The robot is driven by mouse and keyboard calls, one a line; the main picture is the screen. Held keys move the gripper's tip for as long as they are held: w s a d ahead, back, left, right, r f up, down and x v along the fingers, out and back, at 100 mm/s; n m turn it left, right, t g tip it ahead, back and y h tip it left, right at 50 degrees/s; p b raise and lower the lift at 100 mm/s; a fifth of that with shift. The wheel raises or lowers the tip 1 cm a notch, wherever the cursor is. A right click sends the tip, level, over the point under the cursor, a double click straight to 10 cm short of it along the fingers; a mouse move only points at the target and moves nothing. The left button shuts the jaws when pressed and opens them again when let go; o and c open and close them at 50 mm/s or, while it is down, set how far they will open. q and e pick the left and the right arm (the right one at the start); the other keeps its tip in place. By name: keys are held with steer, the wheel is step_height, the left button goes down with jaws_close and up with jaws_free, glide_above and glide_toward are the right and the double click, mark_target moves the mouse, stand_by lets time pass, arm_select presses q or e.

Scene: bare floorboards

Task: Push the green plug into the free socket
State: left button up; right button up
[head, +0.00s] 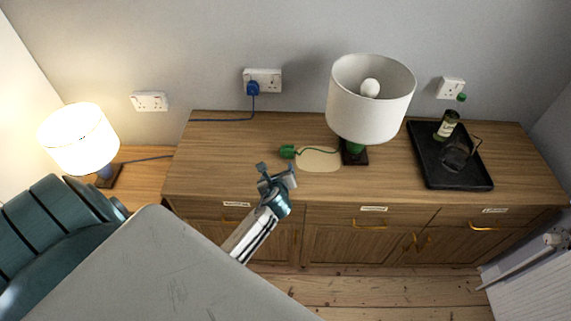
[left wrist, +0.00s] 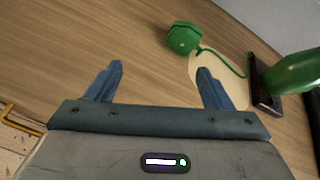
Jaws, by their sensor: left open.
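The green plug (head: 288,152) lies on the wooden cabinet top, with a green cable running right to the large lamp (head: 371,98). It also shows in the left wrist view (left wrist: 184,38), beyond the fingertips. The middle double wall socket (head: 270,75) has a blue plug (head: 253,88) in its left half; its right half looks empty. My left gripper (head: 276,169) is open and empty, in front of and slightly left of the green plug, apart from it. The left wrist view shows its two spread fingers (left wrist: 159,70) with only wood between them. My right gripper is not in view.
A black tray (head: 428,170) holds a bottle (head: 446,127) and a dark object. A lit lamp (head: 78,140) stands at left. The cabinet top (head: 215,165) is clear left of the plug.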

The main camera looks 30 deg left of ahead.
mark_target(287, 155)
arm_select(q)
steer(key=w+m+t, duration=0.1)
steer(key=w+m, duration=0.2)
steer(key=m, duration=0.1)
steer(key=shift+w+f, duration=0.15)
steer(key=shift+w, duration=0.2)
steer(key=shift+w+d+f+m, duration=0.1)
steer(key=shift+w+m, duration=0.25)
steer(key=shift+m, duration=0.15)
steer(key=shift+w, duration=0.2)
steer(key=shift+w+f+b, duration=0.2)
steer(key=shift+w+b, duration=0.05)
steer(key=shift+b, duration=0.2)
steer(key=b+x, duration=0.6)
steer(key=x, duration=0.2)
steer(key=shift+w+f+b, duration=0.1)
steer(key=shift+b, duration=0.25)
steer(key=shift+w+a+f+b, duration=0.15)
steer(key=shift+w+a+b, duration=0.4)
steer(key=shift+w, duration=0.15)
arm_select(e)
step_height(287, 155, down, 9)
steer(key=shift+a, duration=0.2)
arm_select(q)
steer(key=shift+c, duration=0.2)
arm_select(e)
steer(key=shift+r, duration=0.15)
